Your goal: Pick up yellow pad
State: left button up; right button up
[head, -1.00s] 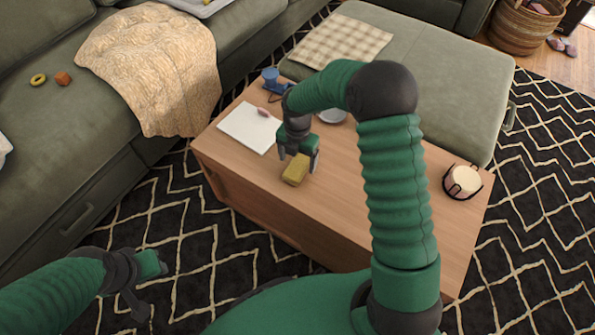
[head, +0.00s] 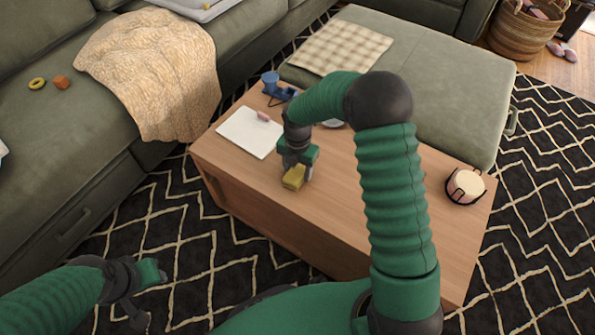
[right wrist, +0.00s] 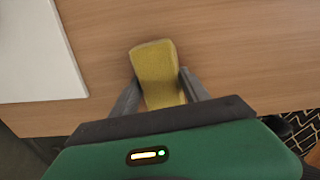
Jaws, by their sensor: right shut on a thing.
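The yellow pad (head: 293,178) is a small block on the wooden coffee table, near its left front edge. My right gripper (head: 295,172) points down over it and is shut on it. In the right wrist view the pad (right wrist: 158,74) sits between the two fingers (right wrist: 160,92), with its far part sticking out beyond them. I cannot tell whether the pad touches the table. My left gripper (head: 143,290) is at the lower left over the rug, away from the table; its fingers look spread and empty.
The wooden table (head: 330,210) holds a white board (head: 248,137) with a small pink item, a blue object (head: 272,84) and a candle in a dark holder (head: 465,186). A green sofa (head: 60,130) stands left and an ottoman (head: 440,100) behind. The table's front is clear.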

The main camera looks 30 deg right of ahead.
jog(key=shift+r, duration=0.1)
jog(key=r+p, duration=0.2)
jog(key=s+r+p, duration=0.1)
jog(key=r, duration=0.1)
jog(key=shift+d, duration=0.25)
jog(key=s+d+p, duration=0.2)
jog(key=s, duration=0.2)
jog(key=s+d+p, duration=0.1)
jog(key=s, duration=0.3)
jog(key=s+d+r+p, duration=0.1)
jog(key=s+d+p, duration=0.1)
jog(key=s, duration=0.3)
jog(key=shift+d+p, duration=0.3)
jog(key=shift+s+d+f, duration=0.1)
jog(key=shift+s+d, duration=0.05)
jog(key=shift+s, duration=0.15)
